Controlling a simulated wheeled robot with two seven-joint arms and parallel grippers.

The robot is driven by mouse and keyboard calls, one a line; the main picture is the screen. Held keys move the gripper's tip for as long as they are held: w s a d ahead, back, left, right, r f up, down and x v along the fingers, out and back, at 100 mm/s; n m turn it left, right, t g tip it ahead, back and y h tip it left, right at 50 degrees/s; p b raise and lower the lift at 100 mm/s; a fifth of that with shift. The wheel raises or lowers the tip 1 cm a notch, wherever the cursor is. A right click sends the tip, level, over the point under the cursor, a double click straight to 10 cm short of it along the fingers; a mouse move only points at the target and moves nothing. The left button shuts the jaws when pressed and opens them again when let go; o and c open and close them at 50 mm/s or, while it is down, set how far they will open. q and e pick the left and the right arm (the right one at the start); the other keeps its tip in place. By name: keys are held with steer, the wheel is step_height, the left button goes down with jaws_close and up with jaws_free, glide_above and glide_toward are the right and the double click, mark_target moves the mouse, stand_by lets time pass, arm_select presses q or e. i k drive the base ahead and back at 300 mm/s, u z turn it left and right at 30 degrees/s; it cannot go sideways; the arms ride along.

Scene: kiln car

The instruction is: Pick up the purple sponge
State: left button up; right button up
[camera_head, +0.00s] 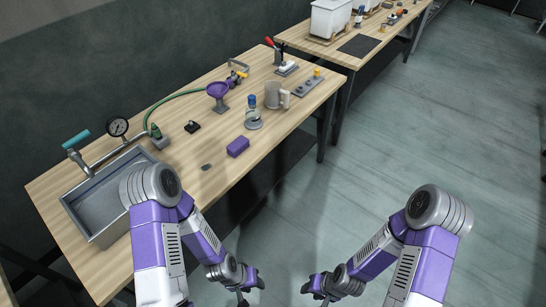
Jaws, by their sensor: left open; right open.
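The purple sponge (238,147) is a small block lying on the wooden table, near its front edge. My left gripper (250,287) is open and empty, low in front of the table and well below the sponge in the picture. My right gripper (312,288) is open and empty, to the right of the left one, over the floor. Neither gripper touches the sponge. Nothing covers the sponge.
On the wooden table (190,165) a grey sink (105,205) stands left of the sponge, partly behind my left arm. A blue-topped bottle (253,115), a grey mug (274,95) and a purple funnel (217,92) stand behind it. The floor (400,150) at right is clear.

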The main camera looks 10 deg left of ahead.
mark_target(241, 144)
steer(key=z, duration=0.7)
steer(key=k, duration=0.95)
steer(key=z, duration=0.75)
steer(key=i, duration=1.65)
steer(key=u, duration=0.9)
steer(key=i, duration=1.35)
steer(key=u, duration=1.25)
